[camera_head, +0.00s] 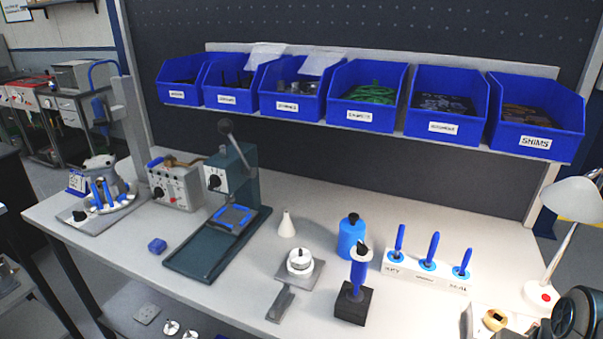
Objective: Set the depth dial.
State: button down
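A dark green bench press (243,185) stands left of the middle of the table. A black round dial (214,181) is on its pale front plate; its scale is too small to read. The press lever with a black ball end (225,126) points up. A blue pad (235,216) lies on the press base. A second black knob (158,192) is on the grey control box (178,188) to the left. No label shows which of the two is the depth dial. My gripper's fingers are not in view; only dark rounded parts, probably my arm, show at the bottom right corner.
Blue bins (367,95) hang behind. A lamp (572,200) stands right.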

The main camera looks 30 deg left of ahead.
aim_at(214, 181)
jog(key=z, duration=0.55)
jog(key=k, duration=1.2)
jog(key=i, duration=0.6)
jog(key=u, duration=1.35)
jog(key=i, duration=0.6)
jog(key=u, duration=0.8)
